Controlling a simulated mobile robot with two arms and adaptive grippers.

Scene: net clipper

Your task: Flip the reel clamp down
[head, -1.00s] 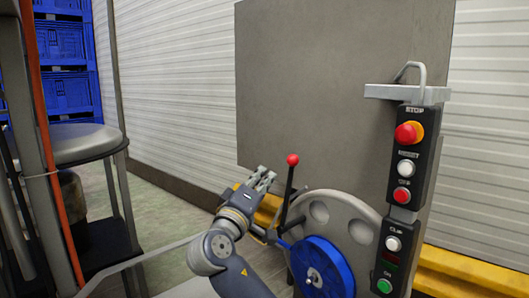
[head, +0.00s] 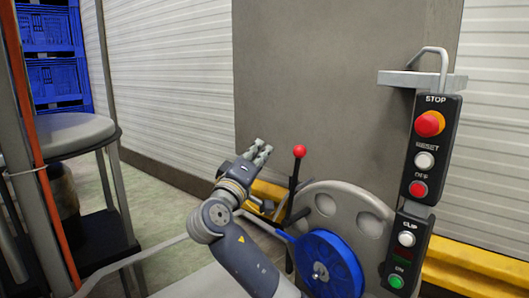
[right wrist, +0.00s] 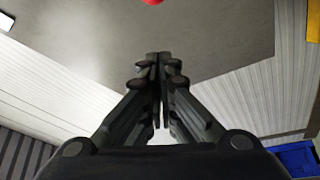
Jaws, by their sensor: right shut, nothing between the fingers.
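The reel clamp lever is a dark rod with a red ball knob (head: 299,151), standing upright at the left side of the reel in the head view. The blue reel (head: 328,265) sits in front of a grey round plate with holes (head: 357,210). My right gripper (head: 264,147) is shut and empty, a little left of the knob and apart from it. In the right wrist view its fingers (right wrist: 158,62) meet, and a bit of the red knob (right wrist: 152,2) shows at the top edge. My left gripper is out of view.
A control panel (head: 421,185) with stop, reset, off, clip and on buttons stands to the right of the reel. A grey sheet (head: 340,90) rises behind. Yellow rails (head: 470,275) run along the wall. A grey round table top (head: 70,132) and blue crates (head: 54,80) are at left.

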